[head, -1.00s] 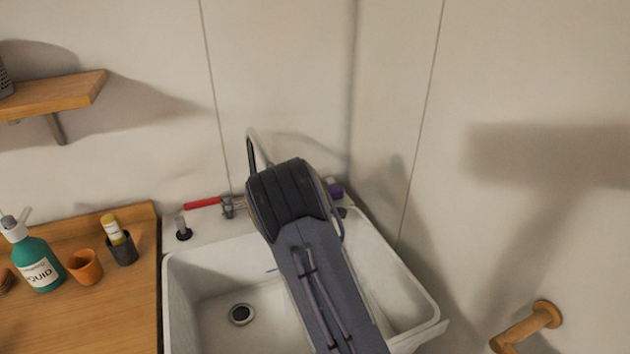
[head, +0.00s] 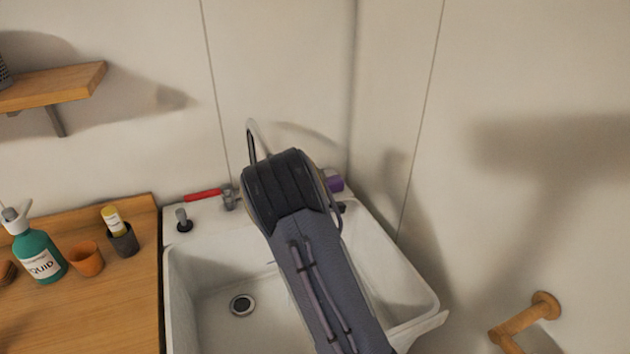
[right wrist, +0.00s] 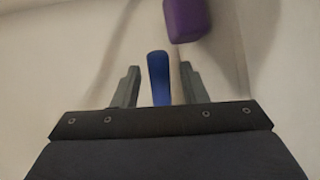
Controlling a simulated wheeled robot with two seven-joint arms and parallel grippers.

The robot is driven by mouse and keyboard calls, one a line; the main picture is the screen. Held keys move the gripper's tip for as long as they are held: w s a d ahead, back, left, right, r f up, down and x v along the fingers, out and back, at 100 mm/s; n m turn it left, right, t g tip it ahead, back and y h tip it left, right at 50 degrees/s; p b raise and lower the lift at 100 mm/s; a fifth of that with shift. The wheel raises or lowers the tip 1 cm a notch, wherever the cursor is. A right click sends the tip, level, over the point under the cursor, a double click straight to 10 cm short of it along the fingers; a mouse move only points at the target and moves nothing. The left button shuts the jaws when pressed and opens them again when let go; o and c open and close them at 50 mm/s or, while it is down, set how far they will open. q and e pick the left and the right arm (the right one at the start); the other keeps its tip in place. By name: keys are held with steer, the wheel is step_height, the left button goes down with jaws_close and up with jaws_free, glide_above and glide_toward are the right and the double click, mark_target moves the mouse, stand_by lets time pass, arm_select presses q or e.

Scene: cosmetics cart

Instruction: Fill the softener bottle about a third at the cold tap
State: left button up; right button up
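The white sink (head: 400,262) holds a tap with a tall curved metal spout (head: 250,140) and a red handle (head: 203,195) on its left. My right forearm reaches over the sink and hides the tap's middle and my right gripper in the head view. In the right wrist view my right gripper (right wrist: 158,85) is open, with a blue handle (right wrist: 159,78) between its fingers and gaps on both sides. A purple object (head: 335,184) is just right of my wrist; a purple block also shows in the right wrist view (right wrist: 187,18). I cannot tell whether it is the softener bottle. My left gripper is out of view.
A wooden counter (head: 110,310) at the left bears a green pump bottle (head: 38,255), an orange cup (head: 86,260) and a dark cup (head: 122,240) with a yellow item. A wooden shelf (head: 60,88) is above. A wooden peg (head: 525,320) juts from the right wall.

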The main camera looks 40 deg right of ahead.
steer(key=v, duration=0.6)
steer(key=shift+s+a, duration=0.15)
steer(key=shift+s, duration=0.05)
